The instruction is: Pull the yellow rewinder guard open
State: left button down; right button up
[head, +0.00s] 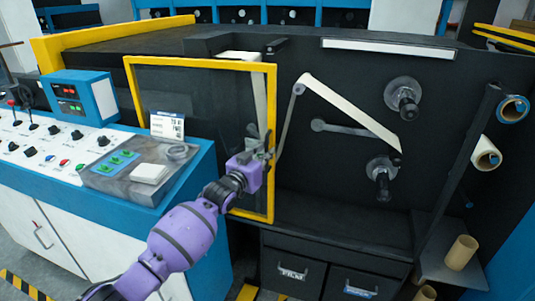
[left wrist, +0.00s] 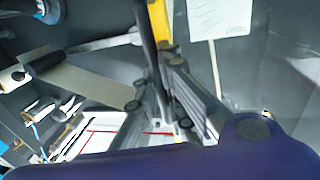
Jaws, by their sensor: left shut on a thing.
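The yellow rewinder guard (head: 200,62) is a yellow-rimmed frame around a dark panel on the left half of the machine front. My purple left gripper (head: 264,149) is at the guard's right edge, about mid-height. It is shut on the guard there. In the left wrist view, the guard's yellow edge (left wrist: 159,22) and a dark bar beside it run down to the left gripper's fingers (left wrist: 165,100). The exact contact is hard to make out. My right gripper is not in view.
A control console (head: 95,150) with knobs and buttons stands at the left. Right of the guard, a pale web (head: 350,112) runs over rollers, near two dark spindles (head: 404,98) (head: 381,172). Drawers (head: 292,277) sit below. Cardboard cores (head: 461,252) stand on a shelf at the right.

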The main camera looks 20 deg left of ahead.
pick_arm(q)
jog(key=c, duration=1.8)
grip_release()
jog(key=shift+c, duration=0.2)
jog(key=s+a, duration=0.2)
jog(key=s, duration=0.9)
jog(key=shift+s+a, duration=0.15)
jog(key=shift+s, duration=0.25)
